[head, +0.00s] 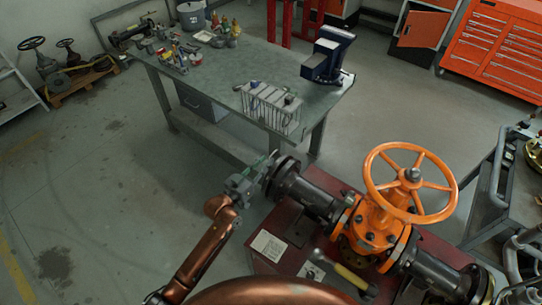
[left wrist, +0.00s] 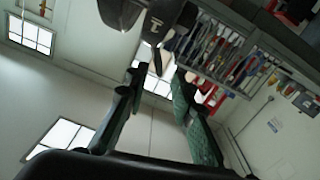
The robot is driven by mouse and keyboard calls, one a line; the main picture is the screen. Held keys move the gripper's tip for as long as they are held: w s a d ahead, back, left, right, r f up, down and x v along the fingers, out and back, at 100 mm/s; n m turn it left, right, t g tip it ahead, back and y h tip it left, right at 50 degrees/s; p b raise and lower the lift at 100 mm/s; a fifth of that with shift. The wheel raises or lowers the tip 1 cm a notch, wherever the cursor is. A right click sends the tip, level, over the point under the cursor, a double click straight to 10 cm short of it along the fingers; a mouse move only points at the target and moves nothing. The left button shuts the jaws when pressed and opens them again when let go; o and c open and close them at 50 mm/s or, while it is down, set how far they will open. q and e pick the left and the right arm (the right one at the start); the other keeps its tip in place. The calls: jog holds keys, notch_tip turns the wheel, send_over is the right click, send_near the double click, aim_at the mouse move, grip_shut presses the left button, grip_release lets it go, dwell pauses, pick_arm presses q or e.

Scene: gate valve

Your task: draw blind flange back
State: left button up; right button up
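The blind flange (head: 279,174) is a dark disc at the left end of the dark pipe (head: 318,192), which leads to the orange gate valve (head: 375,222). My left gripper (head: 266,163) is beside the flange's left face in the head view. In the left wrist view its two green-padded fingers (left wrist: 158,75) stand apart. A dark grey part (left wrist: 168,14), probably of the flange, is just beyond the fingertips. A narrow piece of it points into the gap, with space showing on both sides. Whether any finger touches it is unclear. My right gripper is not in view.
The valve's orange handwheel (head: 411,181) stands high on the right. The pipework rests on a dark red stand (head: 266,262). A workbench (head: 215,85) with a wire rack (head: 270,106) is behind. A grey cart (head: 500,190) is at right.

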pick_arm(q)
jog(key=v, duration=0.6)
jog(key=shift+s+a, duration=0.15)
jog(key=shift+s, duration=0.05)
jog(key=shift+f, duration=0.1)
